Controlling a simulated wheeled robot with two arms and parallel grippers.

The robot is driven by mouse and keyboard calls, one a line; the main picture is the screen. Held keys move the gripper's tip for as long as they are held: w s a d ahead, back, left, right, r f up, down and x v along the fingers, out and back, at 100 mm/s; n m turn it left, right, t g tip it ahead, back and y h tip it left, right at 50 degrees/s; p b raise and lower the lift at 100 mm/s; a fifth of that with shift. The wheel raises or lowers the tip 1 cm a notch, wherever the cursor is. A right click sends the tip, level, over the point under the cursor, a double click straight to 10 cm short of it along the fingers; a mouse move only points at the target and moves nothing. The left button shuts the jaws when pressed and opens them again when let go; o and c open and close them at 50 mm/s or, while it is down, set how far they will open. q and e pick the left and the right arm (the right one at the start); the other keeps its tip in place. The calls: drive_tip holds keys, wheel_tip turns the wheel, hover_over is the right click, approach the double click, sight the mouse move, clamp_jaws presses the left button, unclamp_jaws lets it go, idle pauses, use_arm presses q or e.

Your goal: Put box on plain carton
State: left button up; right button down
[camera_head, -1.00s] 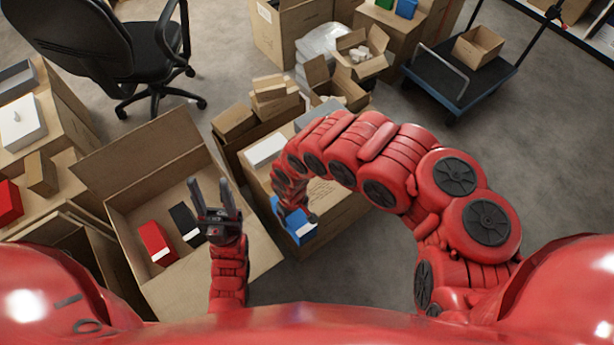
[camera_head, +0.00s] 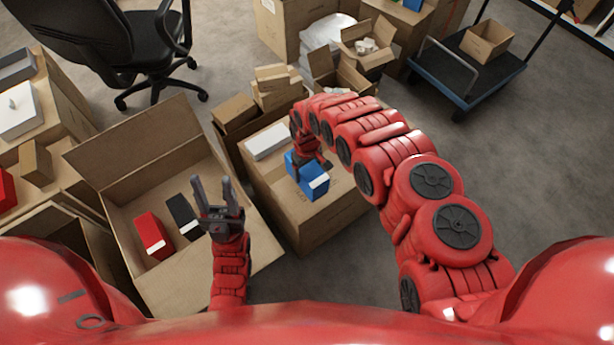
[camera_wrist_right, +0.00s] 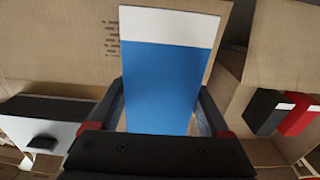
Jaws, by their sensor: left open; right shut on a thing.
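The blue box (camera_head: 309,180) with a white end band is held by my right gripper (camera_head: 312,163), over the top of a plain closed carton (camera_head: 325,208). In the right wrist view the blue box (camera_wrist_right: 160,85) stands between the two fingers of my right gripper (camera_wrist_right: 160,105), which grip its sides. Whether the box touches the carton top cannot be told. A white box (camera_head: 268,142) lies on the same carton, towards its back left. My left gripper (camera_head: 213,192) is open and empty, above the right side of the large open carton.
The large open carton (camera_head: 125,145) at left holds a red box (camera_head: 153,234) and a black box (camera_head: 181,216). Smaller cartons (camera_head: 274,85) are stacked behind the plain carton. An office chair (camera_head: 120,45) and a blue cart (camera_head: 467,75) stand further back. Grey floor is free at right.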

wheel_tip(320, 180, down, 3)
drive_tip(key=shift+s+f, duration=0.1)
drive_tip(key=shift+f, duration=0.05)
drive_tip(key=shift+f, duration=0.1)
drive_tip(key=shift+f, duration=0.15)
unclamp_jaws()
drive_tip(key=shift+r, duration=0.25)
wheel_tip(320, 180, up, 12)
drive_tip(key=shift+f, duration=0.1)
idle(0.4)
